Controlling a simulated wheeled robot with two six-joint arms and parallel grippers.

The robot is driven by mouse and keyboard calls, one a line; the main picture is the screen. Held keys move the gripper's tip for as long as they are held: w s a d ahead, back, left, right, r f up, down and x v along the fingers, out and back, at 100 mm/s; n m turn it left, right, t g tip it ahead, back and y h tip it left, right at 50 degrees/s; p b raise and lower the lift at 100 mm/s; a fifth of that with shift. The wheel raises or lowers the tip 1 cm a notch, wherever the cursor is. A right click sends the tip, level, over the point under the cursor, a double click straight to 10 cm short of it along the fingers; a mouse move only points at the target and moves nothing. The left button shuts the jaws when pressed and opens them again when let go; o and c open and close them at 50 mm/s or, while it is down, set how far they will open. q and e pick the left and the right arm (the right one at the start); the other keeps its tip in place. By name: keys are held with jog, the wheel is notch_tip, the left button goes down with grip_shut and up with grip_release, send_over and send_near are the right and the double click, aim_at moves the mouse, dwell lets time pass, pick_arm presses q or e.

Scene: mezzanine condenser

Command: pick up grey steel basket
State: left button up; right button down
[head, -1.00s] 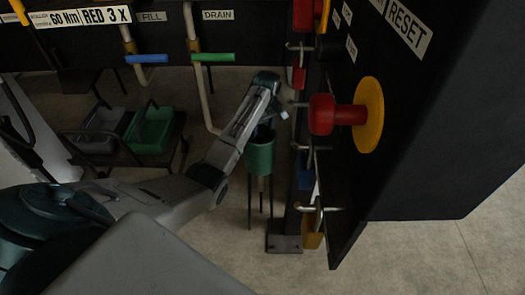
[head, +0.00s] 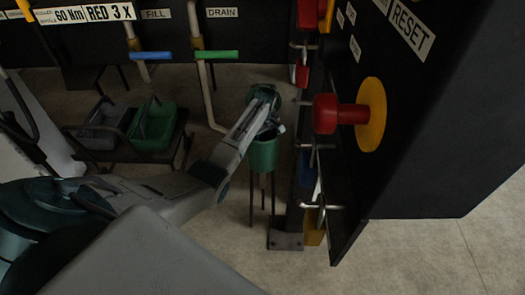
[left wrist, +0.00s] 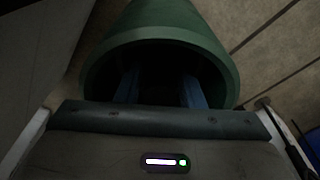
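The grey basket (head: 103,128) stands on a low dark stand at the left of the head view, beside a green basket (head: 152,128). Its handle is up. My left gripper (head: 272,128) is far to the right of it, at the mouth of a green cup-shaped holder (head: 263,155) on thin legs. In the left wrist view, the two blue fingers (left wrist: 160,90) are spread apart and reach into the dark mouth of the green holder (left wrist: 160,25). I see nothing between them, but the inside is very dark. My right gripper is not in view.
A black panel with a red knob (head: 340,114) and a yellow disc (head: 371,114) stands close right of my left gripper. Pipes with a blue lever (head: 151,56) and a green lever (head: 215,55) hang at the back. Bare floor lies between stand and holder.

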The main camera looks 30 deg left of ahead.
pick_arm(q)
grip_shut()
jog(key=shift+w+r, duration=0.1)
jog(key=shift+r, duration=0.05)
